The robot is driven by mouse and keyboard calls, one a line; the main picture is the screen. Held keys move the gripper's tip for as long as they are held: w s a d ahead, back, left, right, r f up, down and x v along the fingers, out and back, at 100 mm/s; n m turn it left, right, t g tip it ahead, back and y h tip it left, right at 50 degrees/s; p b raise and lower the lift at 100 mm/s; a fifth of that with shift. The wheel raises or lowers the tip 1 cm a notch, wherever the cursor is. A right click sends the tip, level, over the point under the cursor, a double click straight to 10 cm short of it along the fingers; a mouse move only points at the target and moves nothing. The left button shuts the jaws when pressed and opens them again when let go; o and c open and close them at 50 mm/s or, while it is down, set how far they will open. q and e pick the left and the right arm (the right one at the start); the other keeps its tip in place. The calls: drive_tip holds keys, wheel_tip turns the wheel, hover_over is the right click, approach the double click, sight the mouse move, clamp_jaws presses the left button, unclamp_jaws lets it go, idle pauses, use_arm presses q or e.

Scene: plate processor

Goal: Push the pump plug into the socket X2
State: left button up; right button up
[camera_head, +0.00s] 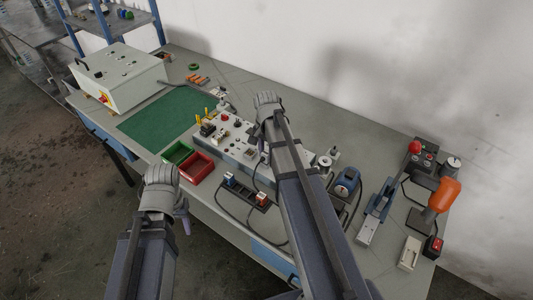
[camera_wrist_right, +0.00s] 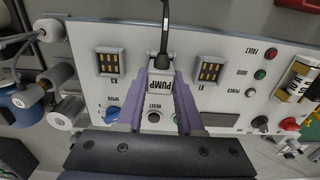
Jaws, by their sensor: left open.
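The pump plug (camera_wrist_right: 160,84), a white block lettered PUMP with a dark cable, is between the purple fingers of my right gripper (camera_wrist_right: 162,76), which look shut on it. It is over the white panel (camera_wrist_right: 85,35), between socket X1 (camera_wrist_right: 209,70) on the right and another socket (camera_wrist_right: 111,63) on the left. Socket X2 itself is not visible, and I cannot tell how deep the plug sits. In the head view the panel (camera_head: 238,153) is partly covered by my right arm, and the plug is hidden. My left gripper (camera_head: 181,214) is open and empty before the table's front edge.
A red bin (camera_head: 196,168) and a green bin (camera_head: 177,152) stand left of the panel. A holder with plugs (camera_head: 246,190) and loose cables lies in front. A blue device (camera_head: 346,182) and an orange tool (camera_head: 443,194) are at right. The green mat (camera_head: 165,120) is clear.

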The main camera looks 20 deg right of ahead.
drive_tip(key=o, duration=0.5)
drive_tip(key=shift+o, duration=0.2)
drive_tip(key=shift+r, duration=0.2)
wheel_tip(320, 180, up, 8)
drive_tip(key=p, duration=0.8)
drive_tip(key=shift+f, duration=0.2)
drive_tip(key=shift+f, duration=0.1)
drive_tip(key=s+a+n, duration=0.7)
drive_tip(key=a+n, duration=0.1)
drive_tip(key=a, duration=0.3)
drive_tip(key=s+a+n+h, duration=0.1)
drive_tip(key=s+a+n, duration=0.6)
drive_tip(key=a, duration=0.4)
drive_tip(key=shift+s+a+n, duration=0.15)
drive_tip(key=shift+s+n, duration=0.25)
drive_tip(key=shift+s, duration=0.35)
